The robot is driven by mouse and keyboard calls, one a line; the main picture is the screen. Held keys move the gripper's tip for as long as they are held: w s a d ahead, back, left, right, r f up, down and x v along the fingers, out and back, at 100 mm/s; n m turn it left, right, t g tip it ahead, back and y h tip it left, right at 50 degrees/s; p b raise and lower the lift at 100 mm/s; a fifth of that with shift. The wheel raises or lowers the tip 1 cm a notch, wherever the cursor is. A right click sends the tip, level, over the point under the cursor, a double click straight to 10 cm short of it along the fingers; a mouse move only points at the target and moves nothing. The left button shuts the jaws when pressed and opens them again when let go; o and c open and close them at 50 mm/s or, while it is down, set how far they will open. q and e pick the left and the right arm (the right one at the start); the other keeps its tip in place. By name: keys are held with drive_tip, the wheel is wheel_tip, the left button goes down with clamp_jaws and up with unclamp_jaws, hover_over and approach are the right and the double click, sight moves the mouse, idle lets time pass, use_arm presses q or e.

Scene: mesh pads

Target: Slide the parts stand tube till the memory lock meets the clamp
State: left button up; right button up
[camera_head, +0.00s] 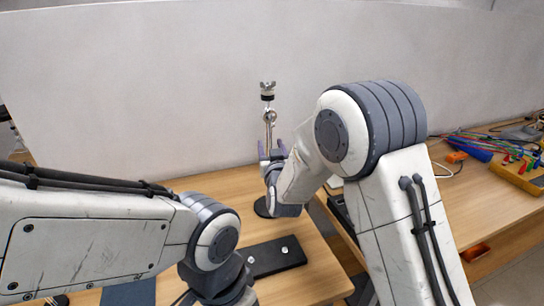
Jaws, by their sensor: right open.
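The parts stand is upright on the wooden table, with a black round base (261,208) partly hidden behind my right wrist. Its chrome tube (269,133) rises to a dark collar and a wing-shaped top piece (267,87). A silver fitting (270,116) sits partway up the tube; I cannot tell whether it is the memory lock or the clamp. My right gripper (272,150) is open, with its purplish fingers on either side of the tube at the lower part. Whether they touch it is unclear. My left arm reaches in low, and its gripper is out of view.
A black flat plate (275,257) with two silver knobs lies on the table in front of the stand. A second table (480,200) at right holds colored cables (485,143) and a yellow-edged board (520,172). A white wall stands close behind.

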drive_tip(key=shift+s+d+b, duration=0.2)
drive_tip(key=shift+s+b, duration=0.1)
drive_tip(key=shift+s, duration=1.25)
drive_tip(key=s+a+f+n+g+y, duration=0.1)
drive_tip(key=s+a+f+n+g, duration=0.15)
drive_tip(key=s+g, duration=0.45)
drive_tip(key=s+a+f+n+g+y, duration=0.1)
drive_tip(key=s+a+f+g, duration=0.2)
drive_tip(key=s, duration=0.9)
drive_tip(key=s+d+f+n+g+h, duration=0.1)
drive_tip(key=s+d+g, duration=0.3)
drive_tip(key=s, duration=0.6)
drive_tip(key=s+d+f+n+g+h, duration=0.1)
drive_tip(key=s+d, duration=0.4)
drive_tip(key=s, duration=0.6)
drive_tip(key=g+h, duration=0.1)
drive_tip(key=g, duration=0.1)
drive_tip(key=shift+s+f+g, duration=0.15)
drive_tip(key=shift+g, duration=0.25)
drive_tip(key=shift+c, duration=0.3)
